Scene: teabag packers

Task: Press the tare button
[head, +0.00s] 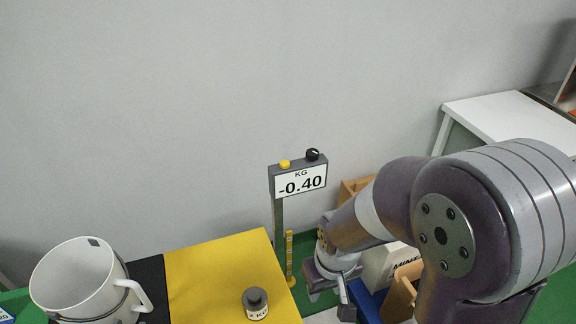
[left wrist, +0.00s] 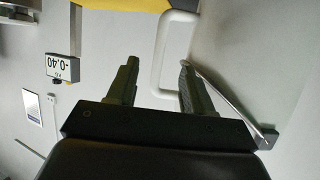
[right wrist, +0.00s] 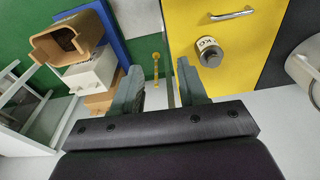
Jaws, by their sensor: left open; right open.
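The scale display (head: 299,180) stands on a post behind the table and reads -0.40 KG. A yellow button (head: 285,164) and a black knob (head: 313,155) sit on its top edge. Which one is the tare button is not labelled. The display also shows upside down at the left of the left wrist view (left wrist: 64,68). My right gripper (head: 343,287) is open and empty, low and to the right of the display post. Its fingers also show in the right wrist view (right wrist: 160,82). My left gripper (left wrist: 157,80) is open, with a white loop handle (left wrist: 157,55) between or beyond its fingers.
A white mug (head: 75,278) and a dark-topped small weight (head: 257,303) stand on the yellow and black table (head: 215,262). A short yellow post (head: 290,258) stands beside the display post. A white table (head: 490,115) is at right.

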